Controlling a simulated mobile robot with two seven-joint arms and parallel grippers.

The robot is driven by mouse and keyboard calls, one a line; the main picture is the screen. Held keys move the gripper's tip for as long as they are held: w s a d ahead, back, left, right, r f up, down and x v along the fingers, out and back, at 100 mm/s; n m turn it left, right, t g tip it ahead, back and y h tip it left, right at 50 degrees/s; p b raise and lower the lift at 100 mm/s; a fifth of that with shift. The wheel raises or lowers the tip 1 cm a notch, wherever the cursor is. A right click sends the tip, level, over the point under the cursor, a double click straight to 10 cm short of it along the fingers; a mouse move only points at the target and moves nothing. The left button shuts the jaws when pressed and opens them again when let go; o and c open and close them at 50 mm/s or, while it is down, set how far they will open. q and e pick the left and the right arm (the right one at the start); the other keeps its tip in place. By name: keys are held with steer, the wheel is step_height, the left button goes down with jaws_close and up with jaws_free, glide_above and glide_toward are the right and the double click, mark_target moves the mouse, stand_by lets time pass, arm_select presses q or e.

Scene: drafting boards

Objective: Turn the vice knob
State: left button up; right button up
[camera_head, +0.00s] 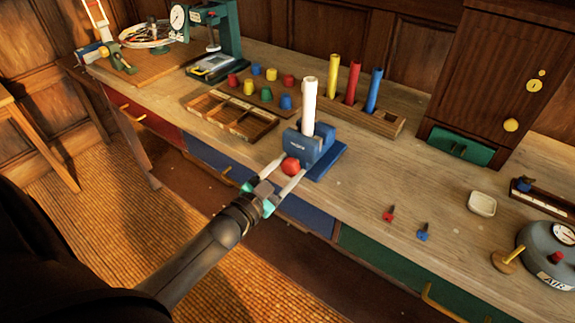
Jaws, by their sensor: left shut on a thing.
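The blue vice (322,148) stands near the front edge of the wooden workbench, with a white cylinder (309,103) upright in it. Its red knob (291,166) faces the front of the bench. My left gripper (287,171) reaches in from the lower left, with its two pale fingers on either side of the red knob, shut on it. Part of the vice's front is hidden behind the fingers. My right gripper is not in view.
A wooden tray (262,128) and several coloured knobs lie left of the vice. Behind it, a wooden block (388,124) holds red, yellow and blue cylinders. Small red (389,214) and blue (423,234) pieces and a white dish (482,204) lie to the right.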

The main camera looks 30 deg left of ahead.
arm_select(q)
steer(key=shift+m, duration=0.6)
steer(key=o, duration=1.4)
steer(key=shift+c, duration=0.2)
steer(key=s+a+p, duration=0.1)
steer(key=s, duration=1.4)
steer(key=shift+s+a, duration=0.1)
